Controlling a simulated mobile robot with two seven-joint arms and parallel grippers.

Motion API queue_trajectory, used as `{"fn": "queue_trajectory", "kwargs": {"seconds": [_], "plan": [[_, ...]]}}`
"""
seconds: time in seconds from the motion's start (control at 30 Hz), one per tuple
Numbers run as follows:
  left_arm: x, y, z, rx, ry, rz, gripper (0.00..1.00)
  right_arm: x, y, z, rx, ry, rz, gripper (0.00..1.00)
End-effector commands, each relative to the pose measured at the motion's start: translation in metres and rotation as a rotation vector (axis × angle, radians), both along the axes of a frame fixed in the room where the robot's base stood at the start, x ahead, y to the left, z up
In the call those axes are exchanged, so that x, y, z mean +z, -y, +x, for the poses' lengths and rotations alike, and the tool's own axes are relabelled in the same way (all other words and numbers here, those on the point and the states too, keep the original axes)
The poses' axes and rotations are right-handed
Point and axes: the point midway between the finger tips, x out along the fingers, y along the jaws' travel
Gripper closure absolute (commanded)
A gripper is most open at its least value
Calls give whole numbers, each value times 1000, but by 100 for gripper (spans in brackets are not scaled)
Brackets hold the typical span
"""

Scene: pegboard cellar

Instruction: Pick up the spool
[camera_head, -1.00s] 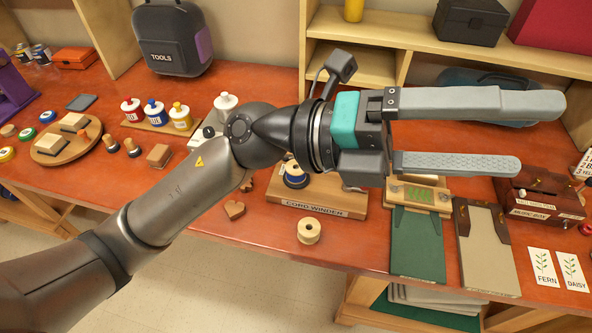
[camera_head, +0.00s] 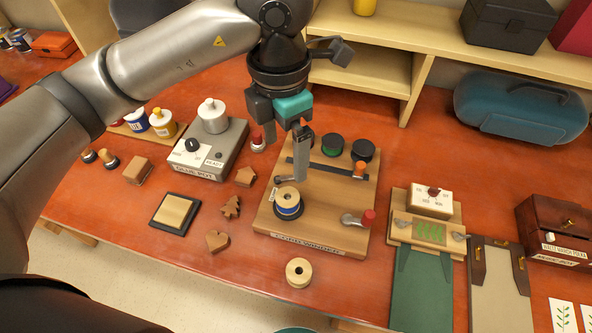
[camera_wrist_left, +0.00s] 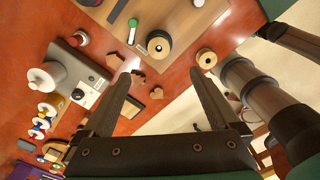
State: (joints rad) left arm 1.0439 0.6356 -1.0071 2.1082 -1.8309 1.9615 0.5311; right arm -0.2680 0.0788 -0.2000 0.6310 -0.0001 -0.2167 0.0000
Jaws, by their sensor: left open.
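A loose pale wooden spool (camera_head: 299,272) stands on the red-brown table in front of the cord winder (camera_head: 320,238). It also shows in the left wrist view (camera_wrist_left: 206,58).
The winder has a red-knobbed crank (camera_head: 367,218) near the loose spool. A heart-shaped wooden piece (camera_head: 217,241) lies to the left. A glue pot (camera_head: 212,145) stands farther back, and a green-mat press (camera_head: 425,235) is at right. Table beside the loose spool is clear.

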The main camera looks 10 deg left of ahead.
Motion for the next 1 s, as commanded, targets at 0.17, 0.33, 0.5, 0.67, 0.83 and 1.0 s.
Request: {"fn": "queue_trajectory", "kwargs": {"seconds": [0.17, 0.33, 0.5, 0.67, 0.83, 1.0], "plan": [[-10, -3, 0, 4, -1, 12, 5, -1, 0, -14, 0, -20, -1, 45], [-44, -2, -1, 4, -6, 11, 5, -3, 2, -40, -1, -63, -4, 45], [-79, -2, -1, 4, -4, 11, 5, -3, 2, -43, -1, -67, -5, 45], [-97, -2, 0, 3, 0, 9, 5, -3, 2, -34, 0, -53, -4, 45], [-107, -1, 0, 3, -1, 8, 5, -2, 1, -26, 0, -39, -2, 45], [-133, 0, 0, 3, -2, 9, 5, 1, 1, -26, 0, -38, -2, 45]]}}
